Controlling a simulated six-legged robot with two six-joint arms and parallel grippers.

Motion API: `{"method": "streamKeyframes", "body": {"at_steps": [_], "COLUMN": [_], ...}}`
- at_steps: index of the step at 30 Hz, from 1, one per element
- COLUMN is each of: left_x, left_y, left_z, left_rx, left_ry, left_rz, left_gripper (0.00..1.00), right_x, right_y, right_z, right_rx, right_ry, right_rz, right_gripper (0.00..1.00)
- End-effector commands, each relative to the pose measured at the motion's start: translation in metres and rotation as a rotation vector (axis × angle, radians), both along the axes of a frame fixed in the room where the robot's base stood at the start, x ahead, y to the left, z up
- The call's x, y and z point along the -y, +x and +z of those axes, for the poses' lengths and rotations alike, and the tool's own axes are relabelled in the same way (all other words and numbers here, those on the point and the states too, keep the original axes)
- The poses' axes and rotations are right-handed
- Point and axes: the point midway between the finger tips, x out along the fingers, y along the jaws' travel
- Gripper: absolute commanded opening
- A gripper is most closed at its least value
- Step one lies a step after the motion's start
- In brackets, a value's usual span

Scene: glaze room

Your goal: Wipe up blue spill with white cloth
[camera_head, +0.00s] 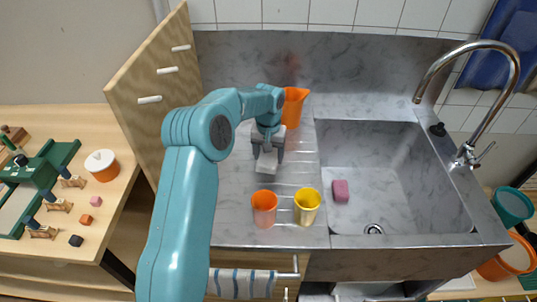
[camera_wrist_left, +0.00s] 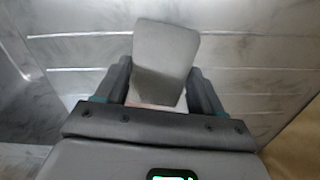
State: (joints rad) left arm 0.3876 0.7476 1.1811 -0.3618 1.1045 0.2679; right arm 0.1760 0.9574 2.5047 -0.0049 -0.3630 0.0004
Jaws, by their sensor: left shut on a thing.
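My left gripper (camera_head: 267,150) is over the ribbed drainboard (camera_head: 235,215) left of the sink, shut on a pale grey-white cloth (camera_head: 266,166). In the left wrist view the cloth (camera_wrist_left: 166,50) stands out flat between the two dark fingers of the gripper (camera_wrist_left: 158,88). The cloth is at or just above the drainboard; I cannot tell whether it touches. No blue spill shows in either view; part of the drainboard is hidden behind my arm and the gripper. My right gripper is not in view.
An orange cup (camera_head: 264,208) and a yellow cup (camera_head: 307,206) stand in front of the cloth. An orange jug (camera_head: 296,104) stands behind. To the right is the sink (camera_head: 390,185) with a pink sponge (camera_head: 340,191) and a tall faucet (camera_head: 513,75). A wooden panel (camera_head: 150,85) rises left.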

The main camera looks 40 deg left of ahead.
Motion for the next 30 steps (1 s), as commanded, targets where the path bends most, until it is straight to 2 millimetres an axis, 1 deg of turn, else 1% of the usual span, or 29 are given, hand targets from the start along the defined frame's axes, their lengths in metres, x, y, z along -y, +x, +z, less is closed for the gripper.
{"method": "streamKeyframes", "body": {"at_steps": [1,4,10,18,22,30], "left_x": [-0.003,-0.008,-0.012,-0.028,-0.032,-0.033], "left_y": [0.004,0.010,0.015,0.034,0.038,0.039], "left_z": [0.004,0.003,0.001,0.001,-0.002,-0.004], "left_rx": [-0.001,0.000,0.001,0.001,0.001,0.002], "left_ry": [0.000,0.000,0.000,0.002,0.000,0.001], "left_rz": [0.002,0.000,0.001,0.001,0.001,0.000], "left_gripper": [0.39,0.39,0.39,0.39,0.39,0.39], "right_x": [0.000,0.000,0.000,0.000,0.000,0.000], "right_y": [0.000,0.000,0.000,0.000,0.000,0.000], "right_z": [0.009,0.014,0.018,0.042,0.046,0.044], "right_rx": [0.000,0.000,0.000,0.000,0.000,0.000], "right_ry": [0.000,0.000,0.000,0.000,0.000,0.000], "right_rz": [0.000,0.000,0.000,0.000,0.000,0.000], "right_gripper": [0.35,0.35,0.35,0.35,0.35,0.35]}}
